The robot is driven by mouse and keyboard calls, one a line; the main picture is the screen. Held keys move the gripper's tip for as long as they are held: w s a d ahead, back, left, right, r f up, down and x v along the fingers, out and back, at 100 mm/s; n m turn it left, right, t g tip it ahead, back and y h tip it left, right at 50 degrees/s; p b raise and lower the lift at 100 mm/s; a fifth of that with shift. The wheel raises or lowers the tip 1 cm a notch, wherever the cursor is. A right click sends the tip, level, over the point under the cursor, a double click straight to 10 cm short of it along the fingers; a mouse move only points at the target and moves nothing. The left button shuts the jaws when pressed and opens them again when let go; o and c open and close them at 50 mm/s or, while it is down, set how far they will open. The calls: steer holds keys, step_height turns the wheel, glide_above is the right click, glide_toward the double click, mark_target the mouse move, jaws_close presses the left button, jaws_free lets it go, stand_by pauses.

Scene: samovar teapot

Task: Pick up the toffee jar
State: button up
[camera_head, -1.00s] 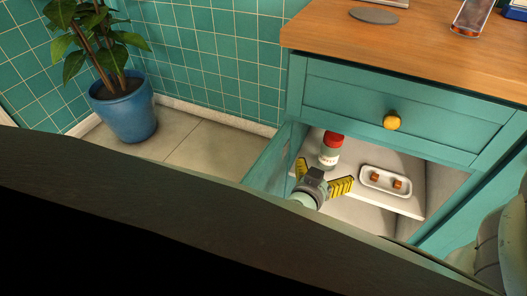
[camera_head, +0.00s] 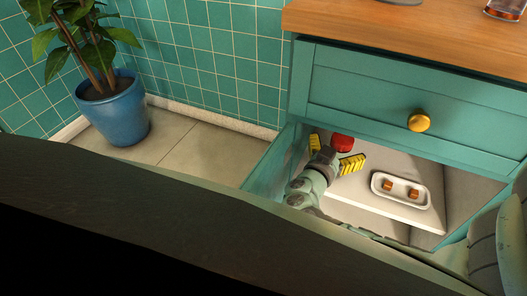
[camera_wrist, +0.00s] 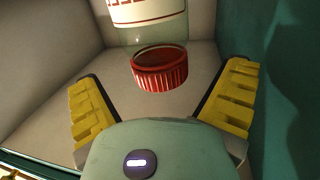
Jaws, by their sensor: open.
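In the wrist view the jar (camera_wrist: 159,70) lies ahead, between the directions of the two yellow fingers. My gripper (camera_wrist: 164,76) is open and empty, with its fingers spread to either side in front of the jar. I cannot tell that either finger touches it.
A white dish (camera_head: 376,186) with two brown cubes sits right of the jar on the shelf (camera_head: 368,204). A closed drawer (camera_head: 370,88) with a yellow knob is above. A potted plant (camera_head: 113,112) stands on the floor.

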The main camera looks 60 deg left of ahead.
mark_target(344, 139)
steer(key=shift+b+x, duration=0.3)
steer(key=shift+x, duration=2.1)
steer(key=shift+a+f, duration=0.1)
steer(key=shift+s, duration=0.1)
steer(key=c, duration=1.6)
